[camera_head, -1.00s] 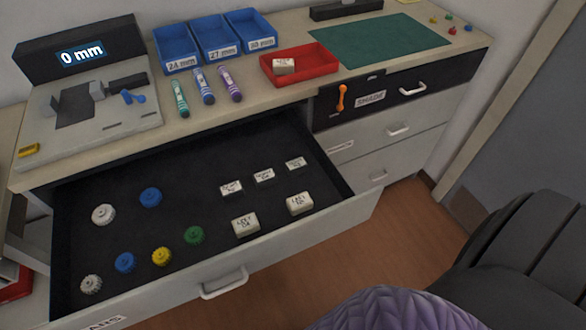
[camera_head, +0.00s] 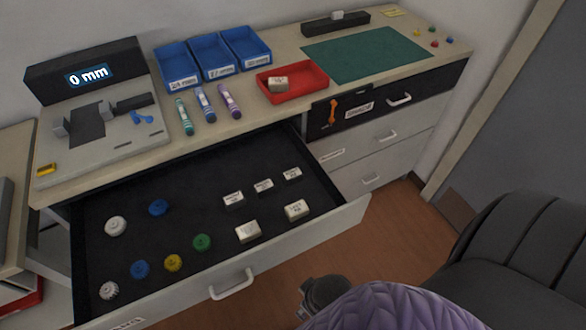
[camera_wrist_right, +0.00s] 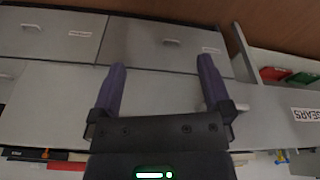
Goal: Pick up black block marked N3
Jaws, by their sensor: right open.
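I cannot make out a black block marked N3. Several small pale blocks with dark lettering lie in the open drawer (camera_head: 140,190), including a front block (camera_head: 247,232) and another front block (camera_head: 297,210); their markings are too blurred to read surely. Another pale block (camera_head: 278,84) lies in the red tray (camera_head: 310,86). My right gripper (camera_wrist_right: 162,66) is open and empty in the right wrist view, its purple fingers apart before grey drawer fronts. My left gripper is not in view.
Blue bins (camera_head: 213,45), markers (camera_head: 205,103), a green mat (camera_head: 365,55) and a gauge with a display (camera_head: 88,75) occupy the counter. A dark chair (camera_head: 520,250) stands at right.

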